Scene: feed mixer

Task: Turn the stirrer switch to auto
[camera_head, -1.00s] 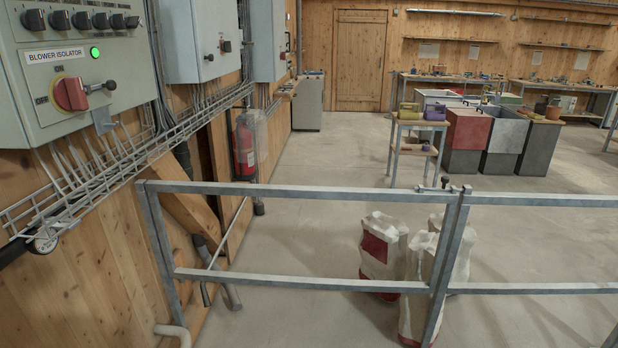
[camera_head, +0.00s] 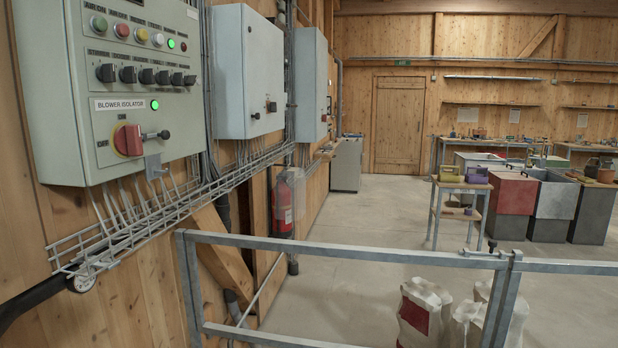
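A grey control cabinet (camera_head: 62,130) hangs on the wooden wall at the left. Below is a red rotary isolator handle (camera_head: 128,140) under a "BLOWER ISOLATOR" label, with a lit green lamp (camera_head: 155,104) beside the label. Neither of my grippers is in view.
A metal railing (camera_head: 340,254) crosses the foreground, with filled sacks (camera_head: 425,312) behind it. A wire cable tray (camera_head: 170,208) runs below the cabinets. A second grey cabinet (camera_head: 232,85) and a fire extinguisher (camera_head: 283,206) are further along the wall. Open floor lies beyond.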

